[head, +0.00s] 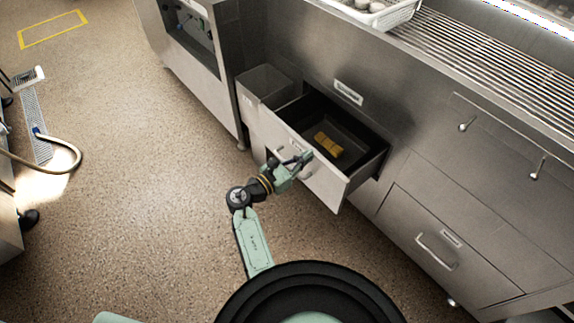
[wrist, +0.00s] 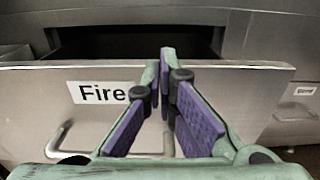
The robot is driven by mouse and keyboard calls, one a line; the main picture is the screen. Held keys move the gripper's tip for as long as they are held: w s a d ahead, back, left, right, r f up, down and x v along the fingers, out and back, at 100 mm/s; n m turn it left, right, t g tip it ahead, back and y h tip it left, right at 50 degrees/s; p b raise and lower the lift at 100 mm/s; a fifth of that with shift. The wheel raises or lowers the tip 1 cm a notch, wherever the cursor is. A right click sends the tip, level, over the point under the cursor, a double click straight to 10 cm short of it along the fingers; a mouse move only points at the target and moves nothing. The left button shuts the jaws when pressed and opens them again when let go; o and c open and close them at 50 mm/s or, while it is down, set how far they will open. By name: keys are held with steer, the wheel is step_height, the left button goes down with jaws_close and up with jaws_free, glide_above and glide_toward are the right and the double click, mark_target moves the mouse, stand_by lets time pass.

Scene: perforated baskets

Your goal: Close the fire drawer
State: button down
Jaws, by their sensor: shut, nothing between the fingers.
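The fire drawer (head: 327,182) stands pulled out from the steel counter in the head view, with a dark inside. Its front panel, labelled "Fire", fills the middle of the wrist view (wrist: 235,100). A bar handle (wrist: 65,135) is on the front, partly hidden behind my gripper. My gripper (head: 306,156) is at the drawer front in the head view, with its fingertips near the panel's upper edge. In the wrist view my gripper (wrist: 164,62) is shut and empty, its fingers pointing at the panel. I cannot tell whether the tips touch it.
A yellow object (head: 328,145) lies inside the drawer. Another open bin (head: 265,84) is to its left. A closed drawer with a handle (head: 436,250) is at the lower right. A white perforated basket (head: 385,14) sits on the counter.

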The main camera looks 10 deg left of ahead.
steer(key=b+x, duration=0.1)
steer(key=x, duration=1.6)
steer(key=shift+b, duration=0.35)
